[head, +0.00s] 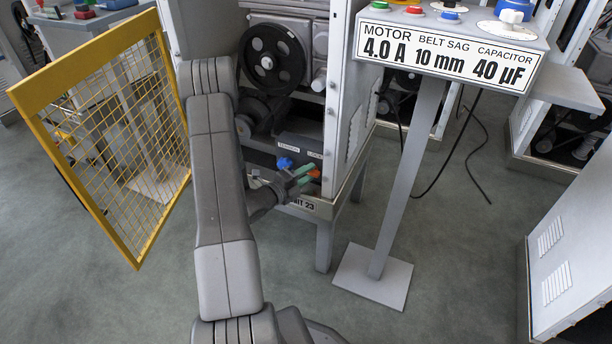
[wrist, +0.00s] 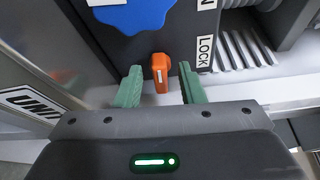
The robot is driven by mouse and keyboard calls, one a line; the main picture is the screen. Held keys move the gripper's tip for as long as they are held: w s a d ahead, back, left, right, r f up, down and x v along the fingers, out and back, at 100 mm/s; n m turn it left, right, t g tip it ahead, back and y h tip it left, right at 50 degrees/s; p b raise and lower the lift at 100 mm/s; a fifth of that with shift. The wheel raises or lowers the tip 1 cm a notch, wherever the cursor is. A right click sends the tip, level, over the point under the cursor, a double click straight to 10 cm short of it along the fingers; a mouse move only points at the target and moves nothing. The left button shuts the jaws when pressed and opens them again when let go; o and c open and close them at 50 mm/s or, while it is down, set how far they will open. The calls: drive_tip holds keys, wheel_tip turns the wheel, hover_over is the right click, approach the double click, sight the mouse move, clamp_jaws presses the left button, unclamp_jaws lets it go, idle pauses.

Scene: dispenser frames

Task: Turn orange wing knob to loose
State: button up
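The orange wing knob (wrist: 161,72) sits on the dark panel in the wrist view, next to a white LOCK label (wrist: 205,53). Its wing points roughly up and down in that view. My gripper (wrist: 160,88) has its two green fingers open, one on each side of the knob with gaps between. In the head view my gripper (head: 303,176) is at the lower front of the cabinet, and the orange knob (head: 314,173) shows partly behind the fingers. A blue knob (wrist: 135,12) is just beyond the orange one in the wrist view; it also shows in the head view (head: 285,163).
A yellow mesh door (head: 110,130) stands open at left. A black pulley (head: 271,60) is above the panel inside the cabinet. A pedestal sign (head: 448,50) reading motor, belt sag and capacitor values stands at right. The floor in front is clear.

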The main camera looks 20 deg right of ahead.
clamp_jaws()
drive_tip(key=shift+f+n+b, duration=0.25)
drive_tip(key=shift+n+b, duration=0.15)
drive_tip(key=shift+b, duration=0.4)
drive_tip(key=shift+r+n, duration=0.15)
drive_tip(key=shift+n, duration=0.15)
unclamp_jaws()
drive_tip(key=shift+a, duration=0.15)
